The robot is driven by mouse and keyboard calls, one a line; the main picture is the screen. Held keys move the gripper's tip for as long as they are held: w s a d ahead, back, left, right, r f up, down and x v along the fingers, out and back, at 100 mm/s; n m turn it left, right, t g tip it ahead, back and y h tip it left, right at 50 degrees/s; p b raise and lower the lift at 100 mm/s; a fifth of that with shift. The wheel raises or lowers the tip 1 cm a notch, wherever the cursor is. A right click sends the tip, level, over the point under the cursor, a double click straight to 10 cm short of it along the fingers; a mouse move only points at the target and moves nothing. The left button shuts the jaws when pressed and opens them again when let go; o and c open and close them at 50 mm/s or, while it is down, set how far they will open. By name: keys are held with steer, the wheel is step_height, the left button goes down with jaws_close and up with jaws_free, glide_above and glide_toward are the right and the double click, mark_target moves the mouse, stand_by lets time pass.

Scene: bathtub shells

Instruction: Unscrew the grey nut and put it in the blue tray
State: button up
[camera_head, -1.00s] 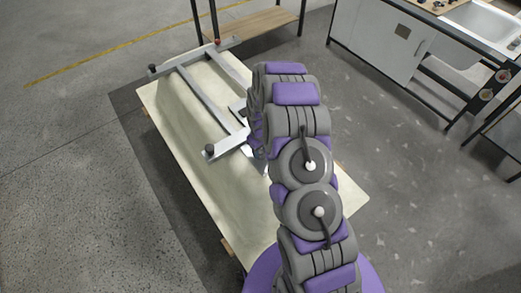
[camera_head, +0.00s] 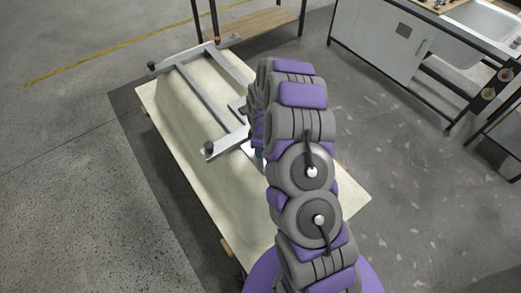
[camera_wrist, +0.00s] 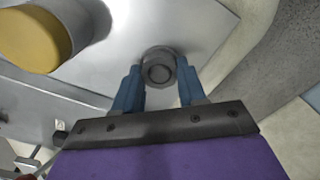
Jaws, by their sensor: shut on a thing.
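The grey nut (camera_wrist: 159,66) shows in the wrist view at the upper middle, round with a darker centre, against a grey metal surface. My gripper (camera_wrist: 160,82) has its two blue fingers on either side of the nut, shut on it. In the head view my arm hides the nut and most of the gripper. The grey metal frame (camera_head: 203,98) lies on the pale board, and the nut is at its near right part, behind my arm. I cannot tell whether the nut is still on its thread. No blue tray shows in either view.
A yellow round piece (camera_wrist: 34,38) stands close at the upper left of the wrist view. The pale board (camera_head: 190,170) has bare room in front of the frame. A sink cabinet (camera_head: 385,40) stands at the back right.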

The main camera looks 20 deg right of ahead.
steer(key=n+b, duration=0.1)
steer(key=n, duration=0.4)
steer(key=shift+n+b, duration=0.3)
steer(key=o, duration=1.2)
steer(key=shift+c, duration=0.7)
